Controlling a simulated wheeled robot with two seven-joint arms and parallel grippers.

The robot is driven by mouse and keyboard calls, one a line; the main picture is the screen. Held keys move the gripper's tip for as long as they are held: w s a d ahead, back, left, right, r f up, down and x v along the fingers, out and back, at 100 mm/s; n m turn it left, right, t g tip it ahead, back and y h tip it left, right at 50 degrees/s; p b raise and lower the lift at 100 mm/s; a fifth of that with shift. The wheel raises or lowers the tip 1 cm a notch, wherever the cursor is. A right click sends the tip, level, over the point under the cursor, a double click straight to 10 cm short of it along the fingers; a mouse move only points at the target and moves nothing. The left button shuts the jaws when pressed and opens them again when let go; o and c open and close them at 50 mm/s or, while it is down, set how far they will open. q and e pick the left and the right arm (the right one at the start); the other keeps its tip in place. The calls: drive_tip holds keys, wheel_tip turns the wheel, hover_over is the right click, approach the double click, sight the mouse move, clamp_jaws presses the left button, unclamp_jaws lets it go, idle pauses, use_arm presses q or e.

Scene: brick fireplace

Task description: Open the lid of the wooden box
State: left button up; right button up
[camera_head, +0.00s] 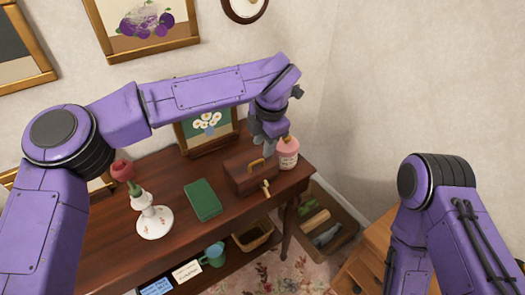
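The wooden box (239,182) is a small brown box with a brass handle on top and a brass clasp at its front. It stands on the dark wooden table (152,248) near the right end, and its lid looks closed. My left arm reaches across from the left, over the table. My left gripper (269,151) points down just behind and to the right of the box handle. Its fingers are small and partly overlapped, so I cannot tell whether they are open or touch the box. My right arm is at the lower right; its gripper is out of view.
A pink-and-white jar (288,158) stands close to the right of the box. A green book (203,200) and a white vase (154,222) with a red flower are to its left. A framed daisy picture (206,130) stands behind. A crate (325,222) sits on the floor right.

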sight(261, 161)
use_arm(q)
drive_tip(key=f, duration=0.1)
drive_tip(key=w+f, duration=0.1)
drive_tip(key=f, duration=0.1)
drive_tip(key=a+f, duration=0.1)
drive_tip(key=f, duration=0.1)
drive_tip(key=shift+w+f, duration=0.1)
drive_tip(key=shift+w, duration=0.1)
drive_tip(key=shift+f, duration=0.3)
drive_tip(key=shift+s+d, duration=0.1)
clamp_jaws()
idle(0.8)
